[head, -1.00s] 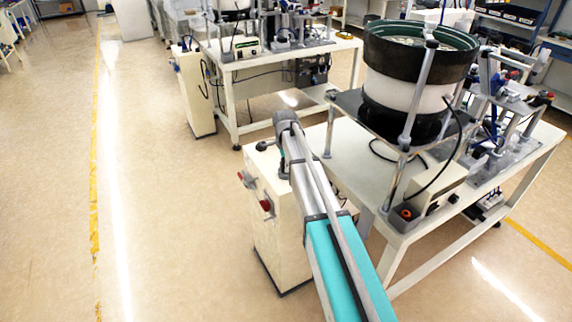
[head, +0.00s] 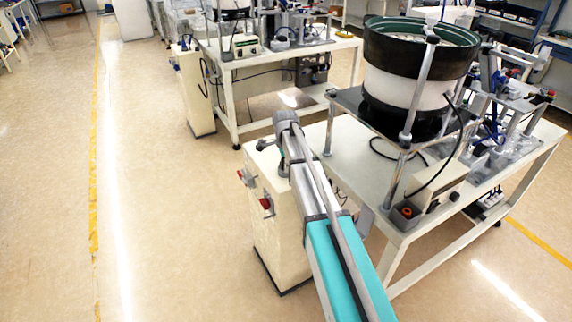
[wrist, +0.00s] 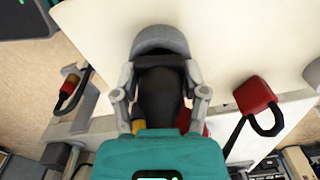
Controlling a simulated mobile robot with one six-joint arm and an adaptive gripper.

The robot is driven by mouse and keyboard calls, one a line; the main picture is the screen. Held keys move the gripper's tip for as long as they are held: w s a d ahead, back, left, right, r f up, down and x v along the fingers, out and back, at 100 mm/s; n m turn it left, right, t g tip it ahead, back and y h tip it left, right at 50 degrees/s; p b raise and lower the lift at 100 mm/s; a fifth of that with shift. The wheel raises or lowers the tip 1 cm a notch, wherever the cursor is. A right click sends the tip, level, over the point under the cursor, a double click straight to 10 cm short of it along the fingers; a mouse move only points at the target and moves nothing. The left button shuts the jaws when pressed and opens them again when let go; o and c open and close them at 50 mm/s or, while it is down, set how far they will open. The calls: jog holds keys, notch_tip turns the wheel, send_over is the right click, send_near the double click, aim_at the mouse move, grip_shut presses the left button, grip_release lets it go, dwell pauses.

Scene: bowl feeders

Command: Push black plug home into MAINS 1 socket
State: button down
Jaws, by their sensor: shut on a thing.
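In the wrist view my gripper (wrist: 161,84) is shut on the black plug (wrist: 160,97), one grey finger on each side of it. The plug's far end meets a rounded grey hood (wrist: 160,40) on the pale panel, which seems to be the socket. I cannot tell how deep the plug sits, and no MAINS 1 label is readable. In the head view my arm reaches over the white cabinet (head: 275,245), and the gripper and plug cannot be made out there.
A red part with a black loop (wrist: 257,95) is right of the gripper; a red and yellow one (wrist: 69,91) is left. A bowl feeder (head: 418,75) stands on the white table (head: 350,165) right of my arm. The floor at left (head: 180,240) is clear.

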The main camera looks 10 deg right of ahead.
jog(key=c, duration=1.3)
grip_release()
jog(key=shift+s+f+b, duration=0.25)
jog(key=shift+s+b, duration=0.1)
jog(key=shift+b, duration=0.05)
jog(key=shift+c, duration=0.2)
jog(key=shift+o, duration=0.3)
jog(key=shift+f, duration=0.1)
jog(key=shift+o, duration=0.3)
jog(key=shift+f, duration=0.1)
jog(key=o, duration=1.2)
jog(key=shift+w, duration=0.1)
jog(key=shift+w, duration=0.1)
jog(key=shift+w+r+p, duration=0.15)
jog(key=shift+r+p, duration=0.25)
jog(key=shift+p, duration=0.1)
jog(key=shift+r+p, duration=3.1)
jog(key=shift+r, duration=0.05)
jog(key=shift+r, duration=0.1)
